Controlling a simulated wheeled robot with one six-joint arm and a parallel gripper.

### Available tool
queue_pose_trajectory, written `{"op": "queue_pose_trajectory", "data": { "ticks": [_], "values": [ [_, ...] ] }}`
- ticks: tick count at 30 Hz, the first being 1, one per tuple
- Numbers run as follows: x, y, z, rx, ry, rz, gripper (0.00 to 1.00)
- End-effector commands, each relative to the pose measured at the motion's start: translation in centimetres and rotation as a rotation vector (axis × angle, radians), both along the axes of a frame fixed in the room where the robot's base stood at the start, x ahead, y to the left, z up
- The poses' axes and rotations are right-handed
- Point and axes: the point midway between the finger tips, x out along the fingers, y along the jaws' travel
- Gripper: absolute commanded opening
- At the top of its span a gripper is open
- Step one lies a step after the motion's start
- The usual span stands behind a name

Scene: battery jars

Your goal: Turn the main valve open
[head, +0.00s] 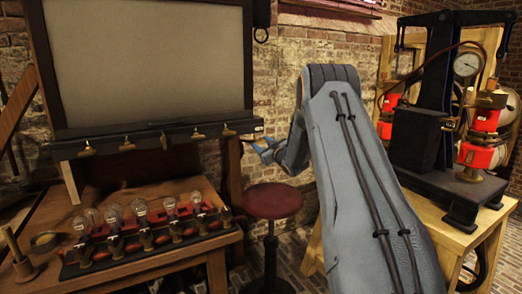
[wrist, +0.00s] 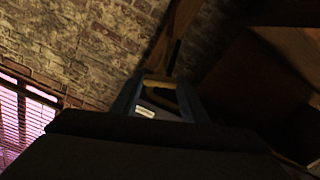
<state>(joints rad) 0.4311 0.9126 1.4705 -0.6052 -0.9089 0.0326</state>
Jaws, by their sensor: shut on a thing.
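My gripper (head: 262,151) is at the right end of the black rail (head: 160,138) under the large pale panel. Its blue fingers also show in the wrist view (wrist: 160,95), one on each side of a yellowish handle (wrist: 159,84). The gripper is shut on this handle, which appears to be the main valve's. A small white label (wrist: 145,112) shows between the fingers below it. In the head view the handle itself is too small and dark to make out, so its angle cannot be told. A white tag (head: 258,128) sits just above the fingers.
Several brass taps (head: 197,135) line the rail. Glass bulbs on a red and black rack (head: 150,238) stand on the wooden bench at left. A red-topped stool (head: 273,201) stands below my gripper. A black press with a gauge (head: 467,65) stands at right.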

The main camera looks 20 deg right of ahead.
Motion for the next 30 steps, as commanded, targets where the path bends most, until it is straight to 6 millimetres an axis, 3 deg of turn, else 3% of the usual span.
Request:
{"op": "queue_pose_trajectory", "data": {
  "ticks": [18,30],
  "values": [
    [0.09,-0.05,-0.26,-0.563,-0.021,-0.001,0.18],
    [0.03,-0.02,-0.15,-0.775,-0.026,0.0,0.18]
  ]
}}
